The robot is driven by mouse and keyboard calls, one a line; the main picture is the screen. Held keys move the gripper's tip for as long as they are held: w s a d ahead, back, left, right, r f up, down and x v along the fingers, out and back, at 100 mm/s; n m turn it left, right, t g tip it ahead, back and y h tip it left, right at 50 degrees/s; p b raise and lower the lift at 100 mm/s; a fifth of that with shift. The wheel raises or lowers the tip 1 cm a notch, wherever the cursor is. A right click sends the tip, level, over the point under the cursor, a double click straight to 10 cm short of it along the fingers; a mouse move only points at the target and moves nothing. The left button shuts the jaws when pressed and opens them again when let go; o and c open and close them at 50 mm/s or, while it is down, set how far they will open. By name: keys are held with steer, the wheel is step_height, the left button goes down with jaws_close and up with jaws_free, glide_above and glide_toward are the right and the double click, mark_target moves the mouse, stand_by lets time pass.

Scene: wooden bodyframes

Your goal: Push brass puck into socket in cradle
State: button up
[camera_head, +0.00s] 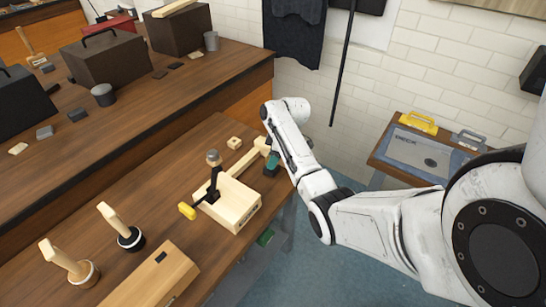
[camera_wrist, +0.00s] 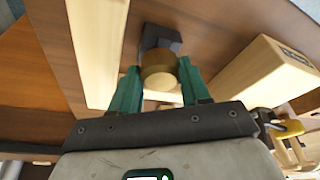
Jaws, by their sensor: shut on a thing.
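A pale wooden rail (camera_wrist: 95,45), perhaps part of the cradle, runs left of the fingers. In the head view my gripper (camera_head: 272,163) is at the table's right side, by the end of a pale wooden bar (camera_head: 246,159).
Wooden-handled tools (camera_head: 124,232) and a long wooden box (camera_head: 155,278) are nearer.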

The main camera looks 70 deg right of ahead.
steer(key=shift+f+b, duration=0.4)
steer(key=shift+f, duration=0.25)
steer(key=o, duration=1.2)
steer(key=shift+o, duration=0.2)
steer(key=shift+d+r, duration=0.15)
steer(key=shift+r, duration=0.3)
steer(key=v, duration=0.9)
steer(key=shift+s+r+b, duration=0.25)
steer(key=shift+r+b, duration=0.1)
steer(key=shift+b, duration=0.05)
steer(key=shift+a, duration=0.25)
